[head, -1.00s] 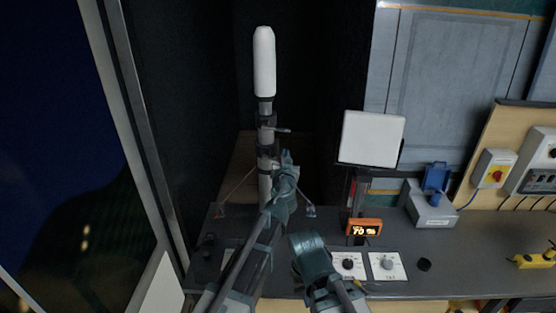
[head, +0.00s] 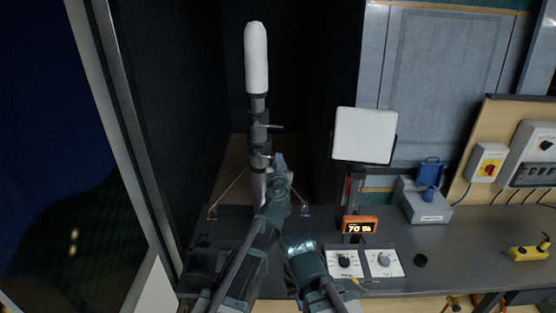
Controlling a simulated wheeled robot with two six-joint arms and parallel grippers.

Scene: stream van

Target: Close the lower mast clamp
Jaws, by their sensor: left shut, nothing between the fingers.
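The upright mast (head: 257,188) has a white rounded top and a grey pole. The upper clamp (head: 259,131) has a lever sticking out to the right. The lower clamp (head: 258,160) is a dark band below it, with a small reddish spot at its right. My left gripper (head: 278,160) is shut and empty, just right of the lower clamp. Its wrist hides part of the pole; I cannot tell whether it touches the clamp or how the clamp's lever stands. My right arm's wrist (head: 303,257) is lower right, its fingers not discernible.
A white panel (head: 364,135) stands on a post to the right, with an orange-framed display (head: 360,224) below. Two knob plates (head: 384,262), a grey box (head: 425,204) and a yellow device (head: 529,249) are on the dark bench (head: 462,238). Thin stays flank the mast's foot.

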